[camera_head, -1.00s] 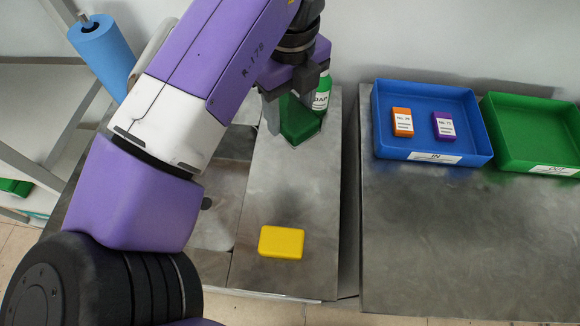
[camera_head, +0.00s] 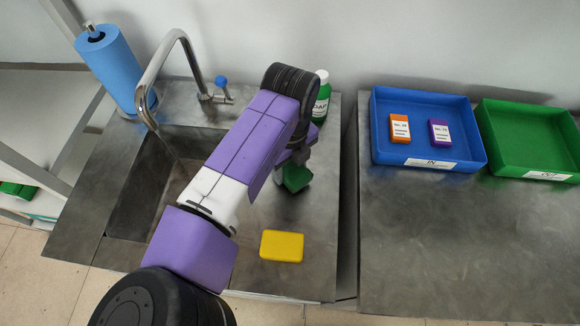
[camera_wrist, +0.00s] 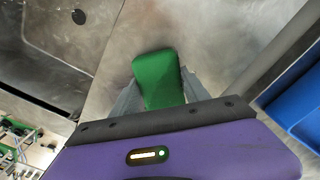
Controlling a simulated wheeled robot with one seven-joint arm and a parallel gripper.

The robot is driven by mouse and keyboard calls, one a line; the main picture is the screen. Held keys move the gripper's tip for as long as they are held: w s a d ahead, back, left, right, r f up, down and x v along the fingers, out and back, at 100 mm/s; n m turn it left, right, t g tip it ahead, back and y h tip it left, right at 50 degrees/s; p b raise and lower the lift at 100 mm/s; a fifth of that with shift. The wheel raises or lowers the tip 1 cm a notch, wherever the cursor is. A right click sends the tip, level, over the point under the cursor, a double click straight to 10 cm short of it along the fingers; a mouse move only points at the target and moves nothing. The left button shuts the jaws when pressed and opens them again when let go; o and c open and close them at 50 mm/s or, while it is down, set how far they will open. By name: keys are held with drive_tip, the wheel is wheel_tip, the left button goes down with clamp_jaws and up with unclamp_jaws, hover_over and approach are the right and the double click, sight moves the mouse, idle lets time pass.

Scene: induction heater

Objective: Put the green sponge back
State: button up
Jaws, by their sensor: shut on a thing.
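The green sponge (camera_head: 297,177) is held between the fingers of my gripper (camera_head: 292,186), over the steel counter to the right of the sink basin. It fills the space between the fingers in the wrist view (camera_wrist: 158,80), where my gripper (camera_wrist: 157,90) is shut on its sides. My arm covers part of the sponge in the head view. I cannot tell how high it is above the counter. A yellow sponge (camera_head: 282,246) lies flat on the counter, nearer the front edge.
A green soap bottle (camera_head: 321,98) stands behind my gripper. The sink (camera_head: 135,195) with its tap (camera_head: 150,85) is at left, beside a blue paper roll (camera_head: 110,68). A blue tray (camera_head: 427,163) holding two small boxes and an empty green tray (camera_head: 525,140) stand on the right table.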

drive_tip(key=shift+f, duration=0.75)
drive_tip(key=shift+f, duration=0.1)
drive_tip(key=o, duration=1.3)
